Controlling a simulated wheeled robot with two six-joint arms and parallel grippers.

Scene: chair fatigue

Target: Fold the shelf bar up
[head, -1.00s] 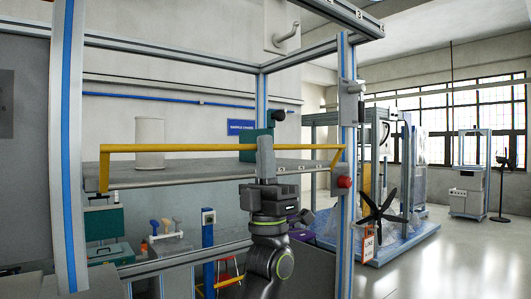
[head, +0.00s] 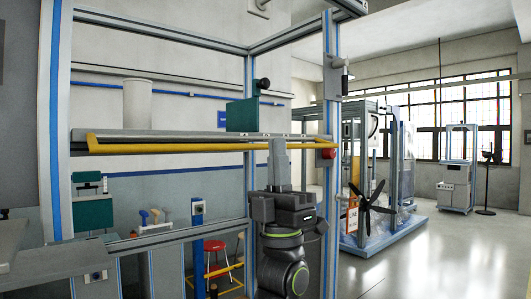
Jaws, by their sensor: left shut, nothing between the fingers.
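The yellow shelf bar (head: 190,148) runs across the front of the grey shelf (head: 150,134). It lies a little below the shelf's front edge in the picture, with short bent ends at left and right. My left gripper (head: 280,145) comes up from below near the bar's right part. Its fingers point up, are shut and hold nothing. Their tips overlap the bar in the picture; I cannot tell whether they touch it. My right gripper is not in view.
A white cylinder (head: 137,103) and a teal box (head: 242,115) are at the shelf. A frame post with a blue stripe (head: 329,80) stands right of my gripper, with a red button (head: 328,153) on it. Open floor (head: 440,255) lies at the right.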

